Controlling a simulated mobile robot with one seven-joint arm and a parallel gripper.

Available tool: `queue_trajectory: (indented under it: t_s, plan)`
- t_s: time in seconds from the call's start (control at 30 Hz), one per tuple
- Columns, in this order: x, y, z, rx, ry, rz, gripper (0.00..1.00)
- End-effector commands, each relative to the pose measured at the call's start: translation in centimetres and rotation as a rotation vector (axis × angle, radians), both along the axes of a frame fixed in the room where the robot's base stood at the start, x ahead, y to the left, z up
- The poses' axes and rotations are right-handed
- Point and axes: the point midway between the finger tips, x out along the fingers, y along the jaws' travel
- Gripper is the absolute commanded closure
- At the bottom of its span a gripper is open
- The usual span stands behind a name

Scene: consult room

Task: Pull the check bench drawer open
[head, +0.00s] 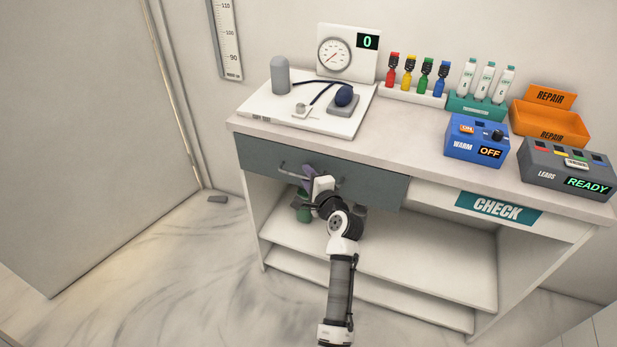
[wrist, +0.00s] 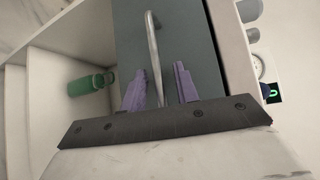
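The check bench drawer has a blue-grey front (head: 375,187) under the left part of the bench top, and it looks closed. Its metal bar handle (wrist: 153,50) shows in the wrist view; one end of the handle also shows in the head view. My gripper (head: 306,174) is at the drawer front. In the wrist view its two purple fingers (wrist: 160,85) are apart, one on each side of the handle bar, with a visible gap to each. The drawer's inside is hidden.
A green bottle (wrist: 86,85) stands on the open shelf (head: 400,262) below the drawer. The bench top (head: 405,135) carries a white gauge board (head: 348,52), a blue warmer box (head: 476,139), a grey leads box (head: 566,167) and an orange repair bin (head: 548,122). Floor in front is clear.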

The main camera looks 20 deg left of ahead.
Motion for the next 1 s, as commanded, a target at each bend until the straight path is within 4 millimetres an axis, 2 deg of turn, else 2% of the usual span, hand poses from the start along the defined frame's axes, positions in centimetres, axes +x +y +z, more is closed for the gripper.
queue_trajectory:
  t_s: [0.17, 0.4, 1.0]
  plan:
    - [-0.02, 0.00, -0.01, 0.000, 0.000, 0.000, 0.70]
    - [-0.03, -0.01, 0.00, 0.000, 0.000, 0.000, 1.00]
    - [-0.05, -0.03, -0.02, -0.001, 0.001, 0.000, 1.00]
